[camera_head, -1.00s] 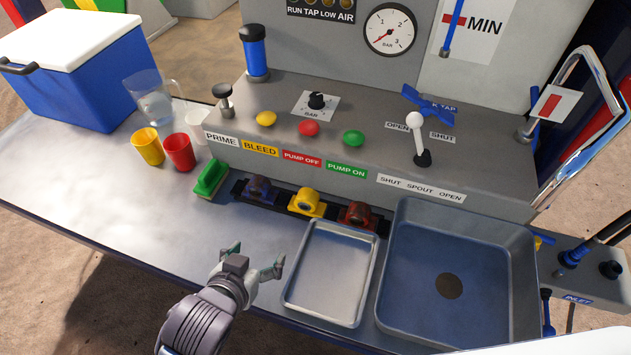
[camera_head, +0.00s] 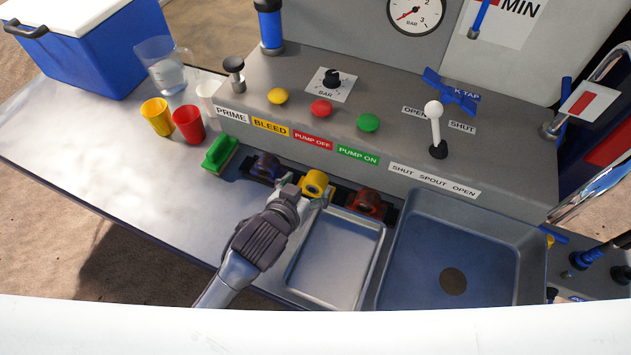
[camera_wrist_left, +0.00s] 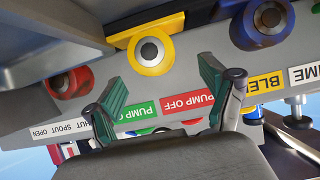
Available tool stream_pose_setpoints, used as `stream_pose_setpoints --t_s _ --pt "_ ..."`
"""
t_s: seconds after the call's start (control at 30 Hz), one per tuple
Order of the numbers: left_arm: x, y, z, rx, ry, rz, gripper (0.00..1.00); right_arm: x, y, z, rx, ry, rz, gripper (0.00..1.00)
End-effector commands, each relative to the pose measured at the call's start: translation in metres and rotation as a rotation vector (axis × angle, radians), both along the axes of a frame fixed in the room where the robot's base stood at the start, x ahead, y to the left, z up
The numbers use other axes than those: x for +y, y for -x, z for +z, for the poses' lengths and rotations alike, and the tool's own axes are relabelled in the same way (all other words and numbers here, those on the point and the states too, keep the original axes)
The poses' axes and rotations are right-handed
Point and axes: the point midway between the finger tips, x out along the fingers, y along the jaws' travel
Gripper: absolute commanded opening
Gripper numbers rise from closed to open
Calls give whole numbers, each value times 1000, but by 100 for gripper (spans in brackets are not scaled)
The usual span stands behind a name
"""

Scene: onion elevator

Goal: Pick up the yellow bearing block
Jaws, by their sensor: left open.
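The yellow bearing block (camera_head: 315,183) sits on a dark rail in front of the control panel, between a blue block and a red block. My left gripper (camera_head: 304,191) is right at its near side, and partly hides its base in the head view. In the left wrist view the yellow block (camera_wrist_left: 151,54) lies ahead, between and a little beyond the open fingers (camera_wrist_left: 160,90). The fingers have green pads and hold nothing. Whether a finger touches the block I cannot tell. My right gripper is not in view.
The blue block (camera_head: 265,166) and red block (camera_head: 367,203) flank the yellow one closely. A green brush (camera_head: 220,153) lies left of the rail. An empty metal tray (camera_head: 336,257) and a sink basin (camera_head: 450,248) are at the right. The left tabletop is mostly clear.

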Motion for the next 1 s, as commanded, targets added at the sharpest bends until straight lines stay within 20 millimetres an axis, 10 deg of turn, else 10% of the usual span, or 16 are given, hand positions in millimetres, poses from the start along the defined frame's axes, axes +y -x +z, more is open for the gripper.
stream_pose_setpoints --t_s 0.53,1.0 --pt "-19 -32 -17 0 -1 0 83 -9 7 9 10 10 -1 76" --pt "-19 -32 -17 1 -1 0 7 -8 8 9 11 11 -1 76"
